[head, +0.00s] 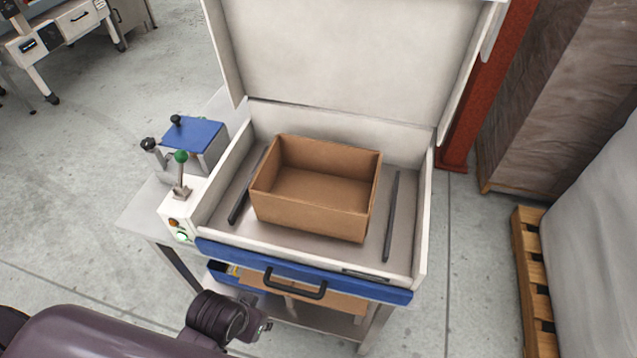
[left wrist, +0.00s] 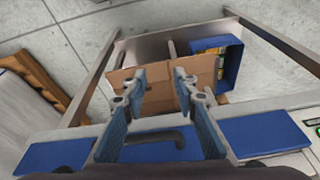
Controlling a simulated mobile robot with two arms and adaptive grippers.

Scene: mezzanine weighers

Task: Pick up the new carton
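An open, empty brown carton (head: 312,215) sits upright in the white tray of the machine in the head view. Flat brown cardboard (head: 335,300) lies on the lower shelf under the tray, partly hidden by the blue front panel. It also shows in the left wrist view (left wrist: 165,85). The frames do not show which is the new carton. My left gripper (head: 264,330) is low in front of the machine. In the left wrist view its blue-padded fingers (left wrist: 160,84) are apart, with the flat cardboard behind them; contact cannot be told. My right gripper is not in view.
The blue front panel (head: 225,253) carries a black handle (head: 295,284). A blue bin (left wrist: 222,70) stands beside the flat cardboard on the shelf. The machine's lid (head: 345,50) is raised.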

